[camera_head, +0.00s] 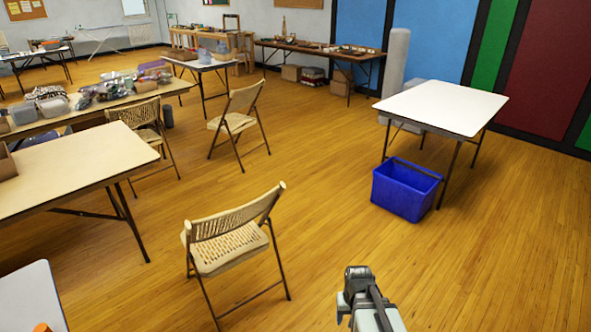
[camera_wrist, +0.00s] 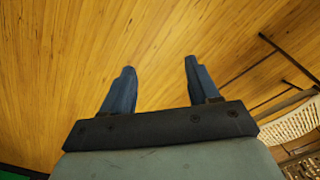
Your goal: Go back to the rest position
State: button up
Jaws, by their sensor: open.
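My gripper shows in the wrist view (camera_wrist: 158,82) with its two dark blue fingers apart and nothing between them. In the head view part of my arm shows at the bottom, right of the middle, over open floor; the fingertips cannot be made out there. My gripper touches nothing that I can see.
A tan folding chair (camera_head: 230,248) stands left of my arm; a chair edge also shows in the wrist view (camera_wrist: 290,125). A blue bin (camera_head: 405,192) stands by a white table (camera_head: 442,107). Long tables (camera_head: 70,178) fill the left. Floor at right is clear.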

jog(key=s+f+g, duration=0.3)
jog(key=s+f, duration=0.7)
jog(key=s, duration=0.5)
jog(key=s+f+g, duration=0.3)
jog(key=s+f, duration=0.7)
jog(key=s, duration=0.5)
jog(key=shift+f+g, duration=0.3)
jog(key=shift+g, duration=0.1)
